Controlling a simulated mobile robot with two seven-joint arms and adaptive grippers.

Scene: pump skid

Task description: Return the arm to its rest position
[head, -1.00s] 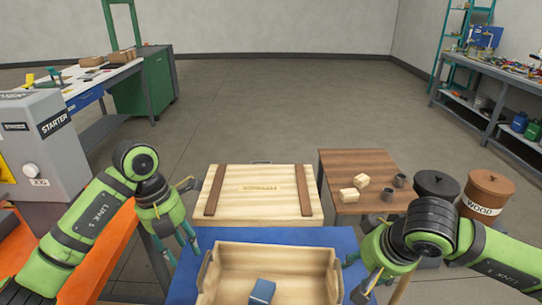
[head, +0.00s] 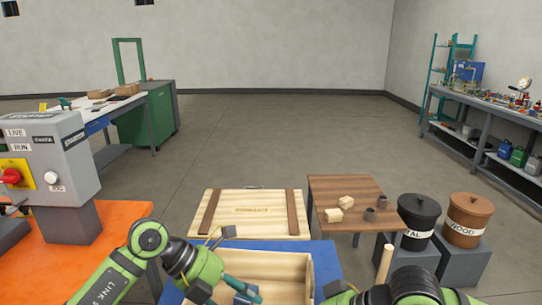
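My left arm comes in from the left. Its green gripper (head: 240,288) is low over the left part of the open wooden crate (head: 300,272), with a teal finger reaching into it. A blue block (head: 246,298) is partly seen at the bottom edge, by that finger. I cannot tell whether the finger touches it or how far the fingers are apart. Of my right arm, only green and black links show at the bottom right. Its fingertips are not in view.
The crate stands on a blue tabletop (head: 322,246). Behind are a wooden lid with brown battens (head: 252,212) and a brown table (head: 345,187) holding blocks and grey cups. METAL (head: 418,213) and WOOD (head: 468,212) bins stand right. A starter box (head: 60,155) stands left. A wooden rod (head: 384,262) rises near my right arm.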

